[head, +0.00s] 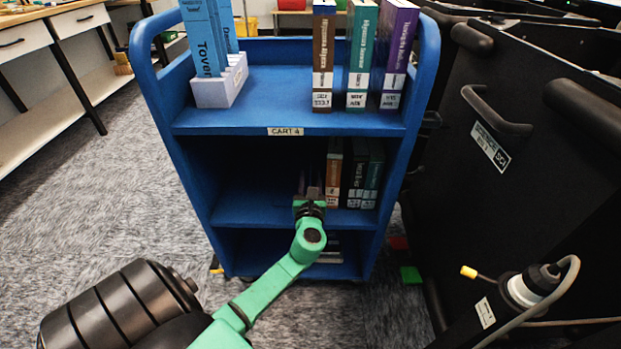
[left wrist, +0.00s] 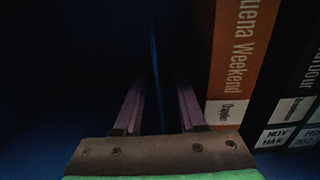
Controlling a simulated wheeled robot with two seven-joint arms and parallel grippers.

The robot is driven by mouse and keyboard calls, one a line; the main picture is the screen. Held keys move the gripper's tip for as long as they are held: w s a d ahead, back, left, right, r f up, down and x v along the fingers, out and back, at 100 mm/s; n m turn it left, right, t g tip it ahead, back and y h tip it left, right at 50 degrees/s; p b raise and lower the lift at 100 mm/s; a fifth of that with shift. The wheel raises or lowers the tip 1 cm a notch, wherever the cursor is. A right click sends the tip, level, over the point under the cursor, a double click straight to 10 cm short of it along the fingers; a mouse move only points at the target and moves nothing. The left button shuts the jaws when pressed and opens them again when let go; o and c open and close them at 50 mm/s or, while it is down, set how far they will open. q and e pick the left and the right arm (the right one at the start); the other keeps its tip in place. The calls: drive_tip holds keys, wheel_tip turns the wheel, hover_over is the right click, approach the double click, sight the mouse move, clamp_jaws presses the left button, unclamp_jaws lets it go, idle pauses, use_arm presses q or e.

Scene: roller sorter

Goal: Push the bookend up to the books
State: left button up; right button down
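The books stand upright on the middle shelf of a blue cart (head: 192,150): an orange book (head: 334,172), a black book (head: 356,180) and a teal book (head: 373,182). The orange book (left wrist: 240,60) and black book (left wrist: 285,95) fill the right of the left wrist view. My left gripper (head: 310,184) reaches into this shelf just left of the orange book. Its two purple fingers (left wrist: 158,110) are apart. A thin, dark blue upright edge, apparently the bookend (left wrist: 154,70), shows between them, with gaps on both sides. My right gripper is not in view.
The top shelf holds blue books in a white holder (head: 221,85) at left and brown, green and purple books at right. The middle shelf's left part looks empty but dark. A large black unit (head: 540,120) stands close on the cart's right.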

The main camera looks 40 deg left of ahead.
use_arm(q)
drive_tip(key=p+v, duration=0.2)
drive_tip(key=v, duration=1.2)
drive_tip(key=shift+s+d, duration=0.2)
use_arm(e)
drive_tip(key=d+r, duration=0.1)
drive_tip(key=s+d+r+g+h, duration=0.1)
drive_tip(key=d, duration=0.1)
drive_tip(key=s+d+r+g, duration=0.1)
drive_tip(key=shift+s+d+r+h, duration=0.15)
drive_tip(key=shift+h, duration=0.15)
